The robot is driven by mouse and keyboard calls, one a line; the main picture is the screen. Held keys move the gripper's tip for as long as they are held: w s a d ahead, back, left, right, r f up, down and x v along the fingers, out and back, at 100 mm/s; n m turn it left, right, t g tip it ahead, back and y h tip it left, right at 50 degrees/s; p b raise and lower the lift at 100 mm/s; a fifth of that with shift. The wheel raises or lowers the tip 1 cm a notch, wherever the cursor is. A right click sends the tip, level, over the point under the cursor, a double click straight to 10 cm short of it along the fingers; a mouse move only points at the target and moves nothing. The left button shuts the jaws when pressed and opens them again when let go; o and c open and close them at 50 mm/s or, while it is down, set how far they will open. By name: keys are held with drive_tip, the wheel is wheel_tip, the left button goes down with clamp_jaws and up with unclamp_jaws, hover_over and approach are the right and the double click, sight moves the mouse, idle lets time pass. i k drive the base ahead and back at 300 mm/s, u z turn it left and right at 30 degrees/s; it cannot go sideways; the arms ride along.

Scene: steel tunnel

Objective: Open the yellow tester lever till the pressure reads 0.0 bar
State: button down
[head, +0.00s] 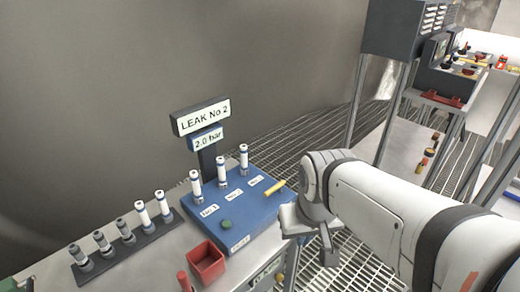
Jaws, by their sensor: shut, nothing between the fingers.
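The blue tester (262,207) stands on a grey bench at the picture's middle. Its yellow lever (275,187) sticks out at the tester's right end. The small display (207,140) on the post reads 2.0 bar. The sign (201,117) above it reads LEAK No 2. Three white-and-grey cylinders stand upright on the tester, the middle one (221,173) behind the No. 2 label. My gripper (328,256) is to the right of the lever and nearer the camera, apart from it as far as I can tell. It looks shut and empty, its fingers pointing down.
A rack (128,250) with several upright cylinders stands at the left. A red open bin (206,263) sits in front of the tester. A green button (226,224) is on its top. Another bench (405,150) and shelving stand at the right, with grated floor between.

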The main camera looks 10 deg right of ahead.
sight(281, 186)
drive_tip(key=u, duration=1.3)
drive_tip(key=k, duration=0.8)
drive_tip(key=z, duration=1.15)
drive_tip(key=i, duration=1)
drive_tip(key=z, duration=0.1)
